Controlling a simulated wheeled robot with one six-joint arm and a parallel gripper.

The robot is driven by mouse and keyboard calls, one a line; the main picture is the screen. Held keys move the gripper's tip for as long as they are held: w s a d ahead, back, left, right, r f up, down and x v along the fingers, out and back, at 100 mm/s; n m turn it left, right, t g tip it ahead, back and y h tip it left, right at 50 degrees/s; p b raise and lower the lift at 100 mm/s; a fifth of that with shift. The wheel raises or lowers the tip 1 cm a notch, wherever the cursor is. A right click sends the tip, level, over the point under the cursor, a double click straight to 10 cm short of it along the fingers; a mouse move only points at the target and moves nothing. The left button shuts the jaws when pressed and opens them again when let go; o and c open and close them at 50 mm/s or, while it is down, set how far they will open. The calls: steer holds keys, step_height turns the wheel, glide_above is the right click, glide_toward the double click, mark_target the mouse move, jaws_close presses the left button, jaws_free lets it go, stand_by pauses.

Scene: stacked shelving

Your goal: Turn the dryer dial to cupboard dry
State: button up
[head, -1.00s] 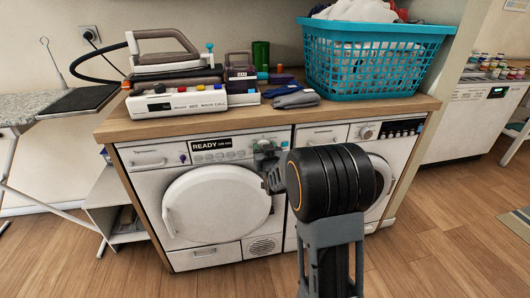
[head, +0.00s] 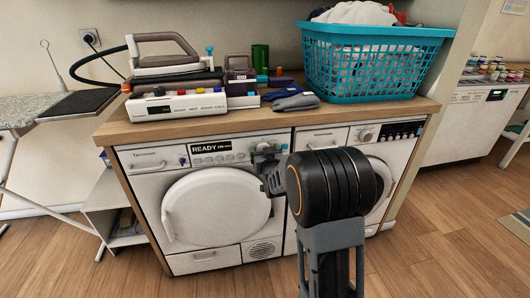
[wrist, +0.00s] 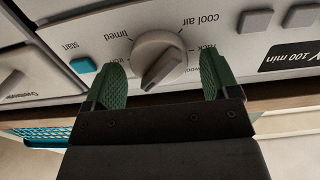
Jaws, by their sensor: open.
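The dryer (head: 200,258) is the left white machine under the wooden counter, with a READY display (head: 211,148). Its round dial (wrist: 160,52) shows in the wrist view, where the panel appears upside down. The dial has a raised grip bar pointing toward the picture's lower left. "Timed" and "cool air" are readable beside it; other labels are partly hidden by the fingers. My gripper (wrist: 163,82) is open, with one green finger on each side of the dial and gaps visible. In the head view my gripper (head: 270,168) is at the dryer's panel and covers much of the dial.
A teal start button (wrist: 83,65) is beside the left finger in the wrist view. A second machine (head: 325,137) stands to the right. The counter (head: 240,116) holds an iron (head: 165,52) and a blue laundry basket (head: 370,65). Floor in front is clear.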

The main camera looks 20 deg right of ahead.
steer(key=s+a+b, duration=0.2)
steer(key=s, duration=1.1)
steer(key=shift+s+a+b, duration=0.25)
steer(key=shift+a+b, duration=0.05)
steer(key=shift+a, duration=0.05)
steer(key=s+a+r+g+y+p, duration=0.1)
steer(key=s+a+r+g+p, duration=0.2)
steer(key=r+p, duration=0.5)
steer(key=s+a+r+n+g+y+p, duration=0.1)
steer(key=s+a+r+g+p, duration=0.2)
steer(key=p, duration=0.9)
steer(key=s+a+r+n+g+y+p, duration=0.1)
steer(key=s+a+r+g+p, duration=0.2)
steer(key=s+r+g+p, duration=0.5)
steer(key=s+p+v, duration=0.1)
steer(key=p+v, duration=0.1)
steer(key=v, duration=0.4)
steer(key=shift+a+f, duration=0.2)
steer(key=shift+a, duration=0.05)
steer(key=shift+c, duration=0.3)
